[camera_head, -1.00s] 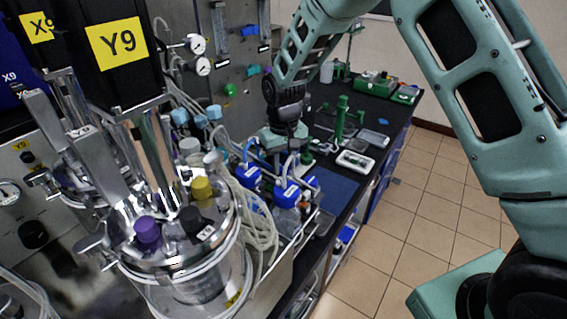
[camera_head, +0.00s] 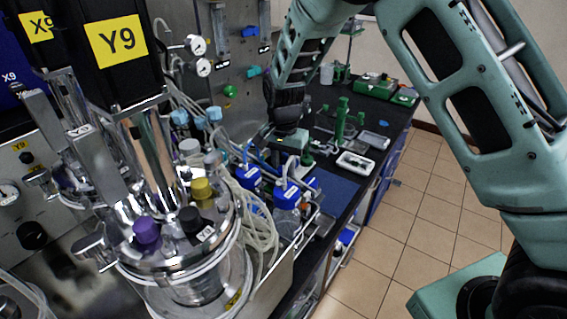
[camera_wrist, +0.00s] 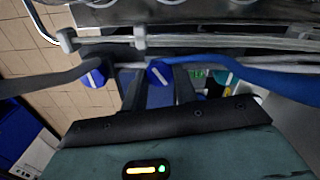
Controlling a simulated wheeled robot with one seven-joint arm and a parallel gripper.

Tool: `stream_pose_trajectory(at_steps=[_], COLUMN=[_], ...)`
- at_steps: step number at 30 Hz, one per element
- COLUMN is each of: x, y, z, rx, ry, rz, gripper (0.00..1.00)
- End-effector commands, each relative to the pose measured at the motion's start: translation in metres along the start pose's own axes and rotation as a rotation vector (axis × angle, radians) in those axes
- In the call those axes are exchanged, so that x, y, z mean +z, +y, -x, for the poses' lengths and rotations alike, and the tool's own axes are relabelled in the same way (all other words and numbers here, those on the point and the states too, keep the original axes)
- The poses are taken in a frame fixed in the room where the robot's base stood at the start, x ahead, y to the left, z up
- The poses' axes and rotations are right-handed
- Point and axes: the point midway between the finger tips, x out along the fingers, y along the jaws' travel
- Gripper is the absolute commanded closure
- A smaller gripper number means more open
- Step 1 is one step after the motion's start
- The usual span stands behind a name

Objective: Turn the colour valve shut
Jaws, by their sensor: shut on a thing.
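My gripper (camera_head: 292,158) is low over the bench, just behind the blue-capped bottles; its fingertips are largely hidden in the head view. In the wrist view, its two dark fingers (camera_wrist: 158,84) stand either side of a blue knob-like part (camera_wrist: 158,72) with a white mark, and are shut on it. Which valve the task means is not clear from the frames. On the grey panel there are a blue valve handle (camera_head: 250,31), a teal one (camera_head: 253,71) and a green knob (camera_head: 230,90), all apart from my gripper.
Blue-capped bottles (camera_head: 287,193) stand in a rack with tubing close to my gripper. A glass bioreactor (camera_head: 195,270) with a steel lid stands at front left. A green stand (camera_head: 341,120) and a white tray (camera_head: 355,162) are right of my gripper. The tiled floor (camera_head: 425,215) is clear.

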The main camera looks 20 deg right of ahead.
Motion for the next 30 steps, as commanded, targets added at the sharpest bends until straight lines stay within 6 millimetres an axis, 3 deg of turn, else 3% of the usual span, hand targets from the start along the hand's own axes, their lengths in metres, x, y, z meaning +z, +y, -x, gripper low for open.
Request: stream_pose_trajectory(at_steps=[15,30], x=[-0.0018,-0.0025], y=[-0.0011,-0.001], z=[0.0031,0.0021], rx=[-0.005,-0.006], ry=[0.005,0.004], rz=[-0.435,-0.603], gripper=[0.94,0.94])
